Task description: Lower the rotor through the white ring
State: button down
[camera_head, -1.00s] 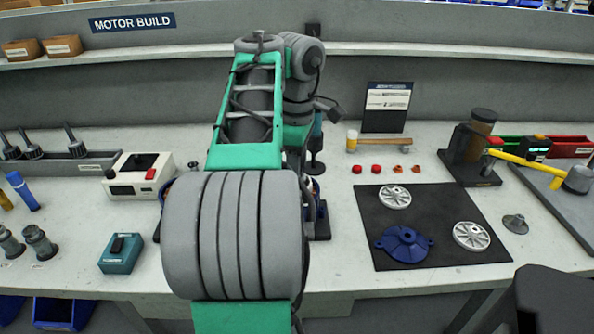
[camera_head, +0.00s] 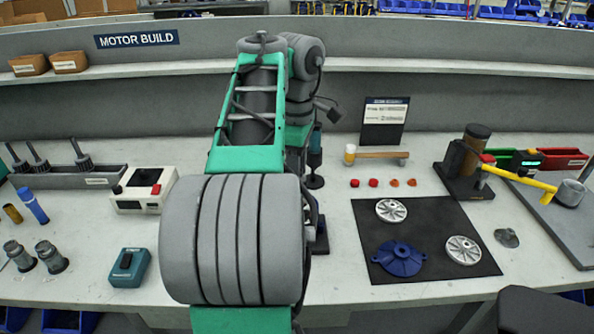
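My arm covers the middle of the bench and hides my gripper, so I cannot see what it holds. No white ring shows; the area behind my arm is hidden. Several grey parts with upright dark shafts, which look like rotors (camera_head: 82,157), stand in a grey tray (camera_head: 98,180) at the far left. I cannot tell whether another rotor is behind my arm.
A black mat (camera_head: 430,218) at right carries a blue flanged cover (camera_head: 399,260) and two silver spoked discs (camera_head: 391,210). A white box (camera_head: 143,190) and teal box (camera_head: 128,268) stand left.

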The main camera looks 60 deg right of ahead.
jog(key=shift+r+p, duration=2.4)
jog(key=shift+r, duration=0.35)
jog(key=shift+f, duration=0.15)
jog(key=shift+f+b, duration=1.6)
jog(key=shift+b, duration=0.2)
jog(key=shift+f+b, duration=1.65)
jog(key=shift+b, duration=0.05)
jog(key=shift+f+b, duration=1.95)
jog(key=shift+f, duration=0.05)
jog(key=c, duration=0.7)
grip_release()
jog(key=shift+f, duration=0.1)
jog(key=shift+c, duration=0.2)
